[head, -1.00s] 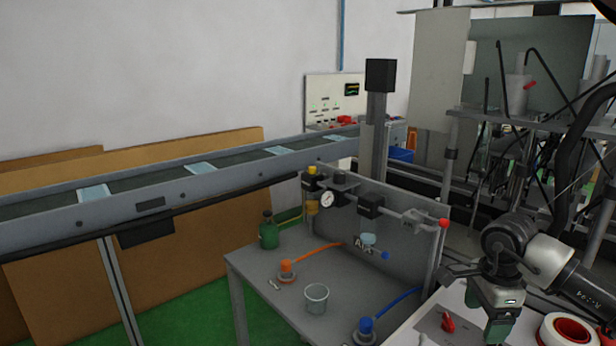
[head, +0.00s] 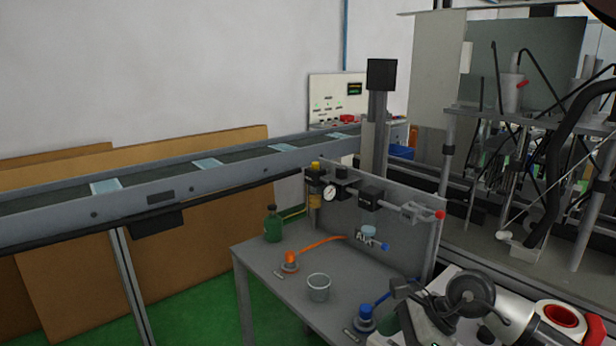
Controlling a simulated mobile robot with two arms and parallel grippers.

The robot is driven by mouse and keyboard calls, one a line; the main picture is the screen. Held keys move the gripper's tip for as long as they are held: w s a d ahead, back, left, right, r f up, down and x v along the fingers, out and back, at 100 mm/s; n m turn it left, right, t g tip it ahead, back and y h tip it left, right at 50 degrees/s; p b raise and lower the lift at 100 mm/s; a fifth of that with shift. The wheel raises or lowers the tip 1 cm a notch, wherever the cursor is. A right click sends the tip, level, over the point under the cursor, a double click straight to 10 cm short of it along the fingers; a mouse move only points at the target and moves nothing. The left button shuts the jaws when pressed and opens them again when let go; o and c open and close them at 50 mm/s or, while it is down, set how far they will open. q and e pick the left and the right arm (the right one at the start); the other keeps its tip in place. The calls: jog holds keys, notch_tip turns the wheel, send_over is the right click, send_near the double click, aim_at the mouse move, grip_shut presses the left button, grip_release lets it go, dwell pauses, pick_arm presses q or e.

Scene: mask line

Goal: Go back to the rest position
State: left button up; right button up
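My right arm reaches in from the lower right corner. Its dark gripper (head: 418,316) is low in the view, in front of the right edge of the grey table (head: 262,276) and close to the blue-capped fitting. The bottom edge of the view cuts off the fingertips, so I cannot tell whether it is open or holds anything. My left gripper is out of view.
A conveyor (head: 230,163) with pale blue pieces runs behind the table. A clear cup (head: 319,288), a green bottle (head: 272,224), an orange-capped fitting (head: 290,261) and a blue-capped fitting (head: 365,315) stand on the table.

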jog(key=s+a+r+m+t+y, duration=0.3)
jog(key=a+r+m+t+y, duration=0.65)
jog(key=m, duration=0.55)
jog(key=s+d+f+m+t+h, duration=0.1)
jog(key=d+f+m+t+h, duration=0.1)
jog(key=d+f+m+h, duration=0.5)
jog(key=s+d+f+m+t+h, duration=0.15)
jog(key=m+h, duration=0.35)
jog(key=m, duration=0.7)
jog(key=d+f+m+t+h, duration=0.2)
jog(key=d+f+m+h, duration=0.25)
jog(key=m, duration=0.45)
jog(key=s+d+f+m+g+h, duration=0.1)
jog(key=s+f+m+g, duration=0.3)
jog(key=s+f+g, duration=0.45)
jog(key=s+d+f+m+g, duration=0.2)
jog(key=s+f+m+g, duration=0.25)
jog(key=s, duration=0.75)
notch_tip(320, 180, down, 23)
jog(key=s+p, duration=0.1)
jog(key=p, duration=0.4)
jog(key=s+d+f+g+p, duration=0.1)
jog(key=s+d+f+p, duration=0.1)
jog(key=s+f, duration=0.9)
jog(key=s+n, duration=0.1)
jog(key=s, duration=0.3)
jog(key=shift+s+d+f+g+p, duration=0.15)
jog(key=shift+s+f+g+p, duration=0.15)
jog(key=shift+s, duration=0.05)
